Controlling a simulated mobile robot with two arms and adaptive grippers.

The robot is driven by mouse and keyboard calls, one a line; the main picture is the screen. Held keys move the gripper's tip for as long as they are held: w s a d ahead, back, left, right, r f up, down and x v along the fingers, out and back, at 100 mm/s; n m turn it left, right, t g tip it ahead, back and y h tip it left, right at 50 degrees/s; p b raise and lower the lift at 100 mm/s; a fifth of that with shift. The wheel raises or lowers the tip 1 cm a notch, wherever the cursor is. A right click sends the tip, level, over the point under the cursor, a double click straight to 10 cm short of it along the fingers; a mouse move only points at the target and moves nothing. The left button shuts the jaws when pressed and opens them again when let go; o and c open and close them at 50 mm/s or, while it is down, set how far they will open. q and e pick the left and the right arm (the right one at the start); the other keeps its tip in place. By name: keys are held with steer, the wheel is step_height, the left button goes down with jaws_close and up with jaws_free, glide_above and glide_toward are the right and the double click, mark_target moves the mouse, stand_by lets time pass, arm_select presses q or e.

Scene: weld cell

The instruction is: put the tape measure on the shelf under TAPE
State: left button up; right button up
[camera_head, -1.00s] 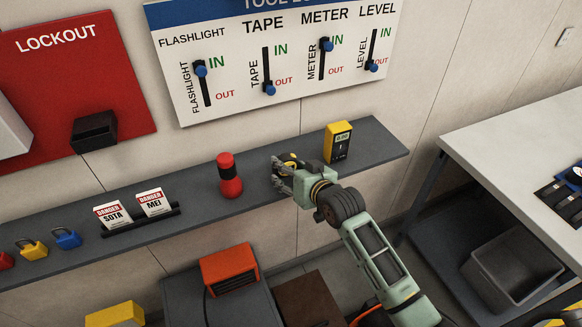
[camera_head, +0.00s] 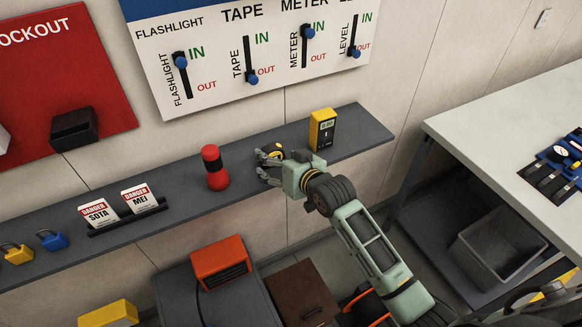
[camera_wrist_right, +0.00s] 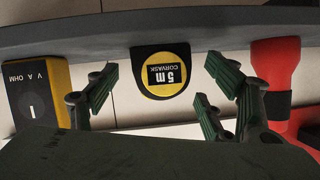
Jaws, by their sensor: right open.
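The tape measure (camera_head: 275,152), black with a yellow face, stands on the grey shelf (camera_head: 175,200) below the TAPE slider (camera_head: 248,75). It also shows, marked 5 m, in the right wrist view (camera_wrist_right: 165,72). My right gripper (camera_head: 265,166) is open in front of it. In the right wrist view, its green fingers (camera_wrist_right: 160,85) are spread to either side of the tape measure, with visible gaps. In the head view, the fingers partly hide the tape measure. My left gripper is not in view.
A red flashlight (camera_head: 215,167) stands left of the tape measure and a yellow meter (camera_head: 322,130) right of it, both close to my gripper. Danger tags (camera_head: 140,198) and padlocks (camera_head: 52,240) are further left. A white table (camera_head: 490,115) is at right.

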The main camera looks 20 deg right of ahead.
steer(key=b+v, duration=0.1)
steer(key=v, duration=1)
steer(key=shift+b, duration=0.35)
steer(key=shift+d+f, duration=0.1)
steer(key=shift+f, duration=0.1)
steer(key=s+d+f+g+h, duration=0.1)
steer(key=s+d+f+g, duration=0.15)
steer(key=f, duration=0.85)
steer(key=s+d+f+g+h, duration=0.1)
steer(key=s+f, duration=0.2)
steer(key=f, duration=0.8)
steer(key=s+d+f+g+h, duration=0.1)
steer(key=s+d+f+g, duration=0.15)
steer(key=f, duration=0.95)
steer(key=s+f+g, duration=0.2)
steer(key=s+f, duration=0.9)
steer(key=s, duration=0.1)
steer(key=s+f+g, duration=0.2)
steer(key=s+f, duration=0.3)
steer(key=s, duration=0.8)
steer(key=s+f+n+g, duration=0.1)
steer(key=s+f, duration=0.5)
steer(key=s, duration=0.7)
steer(key=shift+d+f+n+g+h, duration=0.2)
steer(key=shift+d+n+g+h, duration=0.1)
steer(key=shift+d+g, duration=0.15)
